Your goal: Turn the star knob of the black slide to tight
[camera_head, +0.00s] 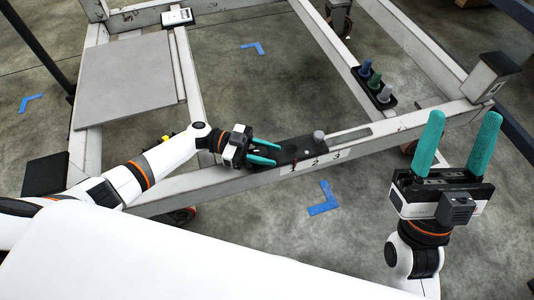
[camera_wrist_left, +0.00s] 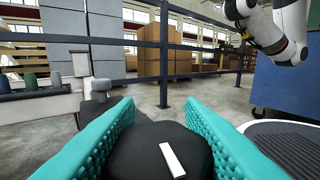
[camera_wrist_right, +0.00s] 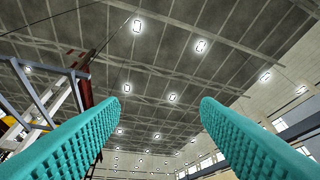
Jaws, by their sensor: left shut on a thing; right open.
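The black slide (camera_head: 302,149) lies on the front rail of the light grey trolley frame, beside the painted marks 1, 2 and 3. A grey round-topped pin (camera_head: 318,136) stands up at its right part; it also shows in the left wrist view (camera_wrist_left: 101,88). My left gripper (camera_head: 277,154) is at the slide's left end. In the left wrist view its teal fingers are shut on the black star knob (camera_wrist_left: 150,158), which has a white bar mark on top. The fingers hide the knob's sides. My right gripper (camera_head: 462,124) is open and empty, pointing up, right of the slide.
A black holder (camera_head: 392,103) with blue, green and grey pegs sits on a frame bar behind the slide. A grey panel (camera_head: 125,80) lies on the frame at the left. A post (camera_head: 490,76) stands at the rail's right end. Blue floor marks (camera_head: 322,206) lie around the trolley.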

